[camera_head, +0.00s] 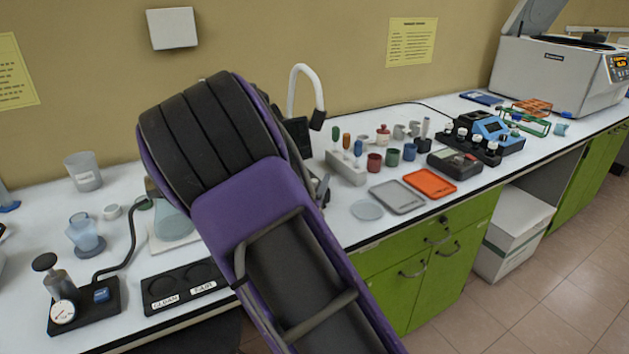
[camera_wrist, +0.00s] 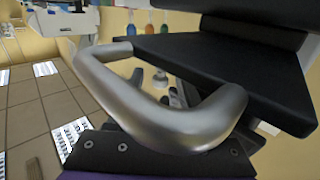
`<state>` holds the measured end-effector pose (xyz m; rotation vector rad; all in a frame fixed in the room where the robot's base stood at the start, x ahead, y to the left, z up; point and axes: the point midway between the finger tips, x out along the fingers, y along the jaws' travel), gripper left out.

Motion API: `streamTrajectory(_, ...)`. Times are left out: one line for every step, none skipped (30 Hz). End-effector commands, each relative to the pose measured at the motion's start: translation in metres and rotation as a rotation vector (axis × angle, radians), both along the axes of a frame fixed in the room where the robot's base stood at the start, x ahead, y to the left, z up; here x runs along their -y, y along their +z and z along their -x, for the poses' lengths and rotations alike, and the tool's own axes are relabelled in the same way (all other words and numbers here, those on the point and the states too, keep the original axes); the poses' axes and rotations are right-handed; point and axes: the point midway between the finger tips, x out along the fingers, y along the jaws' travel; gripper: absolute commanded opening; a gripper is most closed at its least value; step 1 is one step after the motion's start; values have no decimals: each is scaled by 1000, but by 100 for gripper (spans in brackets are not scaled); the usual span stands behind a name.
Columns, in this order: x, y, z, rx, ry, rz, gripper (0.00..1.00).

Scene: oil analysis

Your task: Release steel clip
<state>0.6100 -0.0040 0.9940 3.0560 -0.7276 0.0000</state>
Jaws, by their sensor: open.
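I cannot make out the steel clip in either view. In the head view, a conical glass flask (camera_head: 172,222) stands on a white plate at the left. My purple and black arm covers part of the flask. A black hose (camera_head: 128,258) runs toward the flask from a small pump with a gauge (camera_head: 62,312). My gripper's fingertips do not show in the head view, and my arm hides that area. In the wrist view, a bent silver bar and dark flat parts fill the near field, and I see no fingertips there.
A black tray with two round wells (camera_head: 183,287) lies at the front edge. Glass cups (camera_head: 84,171) stand at the left. Coloured pieces, a grey tray (camera_head: 397,196), an orange tray (camera_head: 430,182) and a black rack (camera_head: 472,146) lie to the right. A centrifuge (camera_head: 549,75) stands beyond them.

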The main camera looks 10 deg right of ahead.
Motion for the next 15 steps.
streamTrajectory(0, 0, 0, 0, 0, 0, 51)
streamTrajectory(0, 0, 0, 0, 0, 0, 51)
streamTrajectory(0, 0, 0, 0, 0, 0, 51)
streamTrajectory(0, 0, 0, 0, -1, 0, 46)
streamTrajectory(0, 0, 0, 0, -1, 0, 41)
streamTrajectory(0, 0, 0, 0, -1, 0, 33)
streamTrajectory(0, 0, 0, 0, -1, 0, 28)
streamTrajectory(0, 0, 0, 0, -1, 0, 23)
streamTrajectory(0, 0, 0, 0, -1, 0, 15)
streamTrajectory(0, 0, 0, 0, -1, 0, 10)
streamTrajectory(0, 0, 0, 0, -1, 0, 5)
streamTrajectory(0, 0, 0, 0, -1, 0, 0)
streamTrajectory(0, 0, 0, 0, -1, 0, 0)
streamTrajectory(0, 0, 0, 0, -1, 0, 0)
streamTrajectory(0, 0, 0, 0, -1, 0, 0)
